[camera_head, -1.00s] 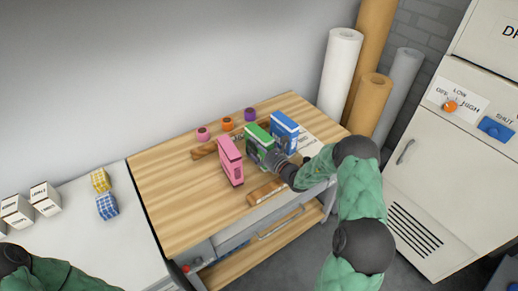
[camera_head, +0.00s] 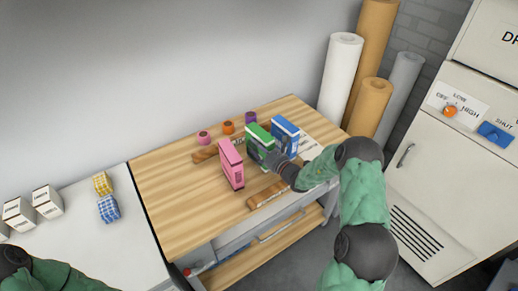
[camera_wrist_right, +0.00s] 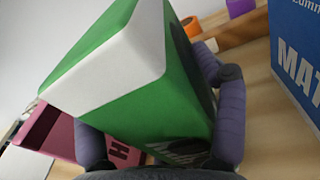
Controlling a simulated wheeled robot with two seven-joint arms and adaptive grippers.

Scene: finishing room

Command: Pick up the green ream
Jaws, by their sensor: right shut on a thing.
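The green ream (camera_head: 259,133), with a white band along its top edge, stands on the wooden tabletop between the pink ream (camera_head: 230,162) and the blue ream (camera_head: 285,136). My right gripper (camera_head: 269,157) is shut on the green ream from its near side. In the right wrist view, the green ream (camera_wrist_right: 125,70) sits between my two dark fingers and looks tilted to the camera. I cannot tell whether its base touches the table. The pink ream (camera_wrist_right: 55,135) and blue ream (camera_wrist_right: 297,50) show on either side. My left gripper is out of view.
Pink, orange and purple rolls (camera_head: 228,127) stand along the back of the wooden table (camera_head: 175,200). A wooden bar (camera_head: 268,195) lies at the front edge. Tall rolls (camera_head: 341,75) stand at the right rear. White boxes (camera_head: 47,201) sit on the left counter.

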